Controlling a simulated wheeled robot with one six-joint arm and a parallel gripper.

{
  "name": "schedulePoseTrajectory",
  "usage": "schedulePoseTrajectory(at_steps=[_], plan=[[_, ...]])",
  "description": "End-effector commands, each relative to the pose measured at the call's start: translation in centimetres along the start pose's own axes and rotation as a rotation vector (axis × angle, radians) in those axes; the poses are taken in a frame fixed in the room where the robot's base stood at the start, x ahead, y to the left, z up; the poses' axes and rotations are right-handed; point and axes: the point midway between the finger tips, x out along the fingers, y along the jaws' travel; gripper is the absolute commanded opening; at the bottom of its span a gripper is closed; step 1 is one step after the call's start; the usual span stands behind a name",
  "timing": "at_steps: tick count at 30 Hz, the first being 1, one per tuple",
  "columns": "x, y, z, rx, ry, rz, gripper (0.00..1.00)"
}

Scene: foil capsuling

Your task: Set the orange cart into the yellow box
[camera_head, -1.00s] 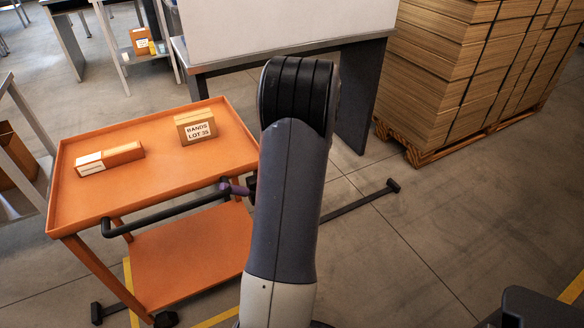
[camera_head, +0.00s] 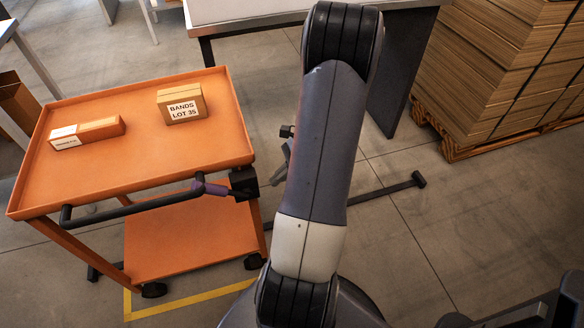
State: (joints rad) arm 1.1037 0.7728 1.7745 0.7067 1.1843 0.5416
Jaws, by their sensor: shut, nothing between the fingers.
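The orange cart (camera_head: 140,170) stands at the left, with a flat top tray, a lower shelf and a dark handle (camera_head: 130,207) along its near side. The yellow box is a taped outline (camera_head: 190,303) on the floor. The near caster sits inside that corner, while a dark foot at the left lies outside the left line. My gripper (camera_head: 201,187) is shut with its purple fingers at the right part of the handle. Whether they touch the handle is unclear.
A small carton labelled BANDS LOT 35 (camera_head: 182,104) and a long orange carton (camera_head: 87,133) lie on the cart's tray. A grey table (camera_head: 270,20) stands behind. A pallet of stacked cardboard (camera_head: 510,70) is at the right.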

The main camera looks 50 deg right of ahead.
Motion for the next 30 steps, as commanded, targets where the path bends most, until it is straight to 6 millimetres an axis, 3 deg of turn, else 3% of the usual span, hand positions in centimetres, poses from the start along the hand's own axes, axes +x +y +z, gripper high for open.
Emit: schedulePoseTrajectory(at_steps=[6, 20, 30], plan=[[1.6, 0.0, 1.8, -0.002, 0.0, 0.001, 0.0], [2.0, 0.0, 2.2, -0.002, 0.0, 0.0, 0.0], [5.3, 0.0, 5.6, -0.003, -0.001, 0.003, 0.0]])
